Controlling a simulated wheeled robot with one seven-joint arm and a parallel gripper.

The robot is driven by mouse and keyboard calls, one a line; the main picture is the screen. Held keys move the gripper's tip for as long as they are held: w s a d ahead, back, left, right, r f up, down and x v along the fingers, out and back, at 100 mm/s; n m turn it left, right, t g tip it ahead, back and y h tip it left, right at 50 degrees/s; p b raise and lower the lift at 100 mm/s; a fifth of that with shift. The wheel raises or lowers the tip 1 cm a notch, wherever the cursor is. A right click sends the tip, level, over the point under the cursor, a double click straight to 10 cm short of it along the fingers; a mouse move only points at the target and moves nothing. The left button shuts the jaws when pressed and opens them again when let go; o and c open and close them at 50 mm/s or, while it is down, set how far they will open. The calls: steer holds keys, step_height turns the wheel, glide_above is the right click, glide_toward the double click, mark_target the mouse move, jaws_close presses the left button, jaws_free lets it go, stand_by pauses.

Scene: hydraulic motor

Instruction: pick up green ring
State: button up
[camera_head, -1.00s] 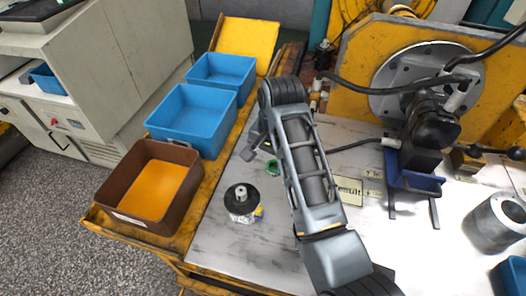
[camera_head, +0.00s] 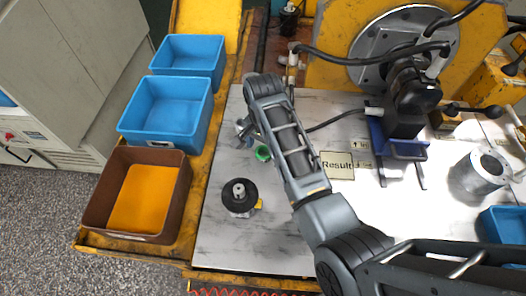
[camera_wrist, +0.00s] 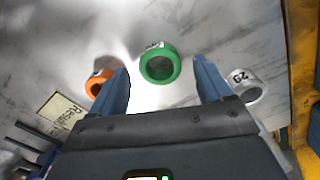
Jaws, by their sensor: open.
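The green ring (camera_wrist: 160,64) lies on the light worktable and shows between my two open fingers in the wrist view, a little ahead of the fingertips. It also shows in the head view (camera_head: 263,153), partly beside my arm. My gripper (camera_wrist: 163,78) is open and empty. In the head view my gripper (camera_head: 246,131) is above the table near the ring and partly hidden by my wrist. I cannot tell the exact height of the fingers over the table.
An orange ring (camera_wrist: 97,82) lies beside the left finger and a white ring (camera_wrist: 245,85) beside the right one. A black-topped part (camera_head: 240,197) stands nearer. Blue bins (camera_head: 166,107) and a brown bin (camera_head: 174,203) are at left. A Result plate (camera_head: 337,166) lies right of my arm.

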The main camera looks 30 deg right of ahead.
steer(key=shift+f, duration=0.65)
steer(key=shift+c, duration=0.4)
steer(key=c, duration=1)
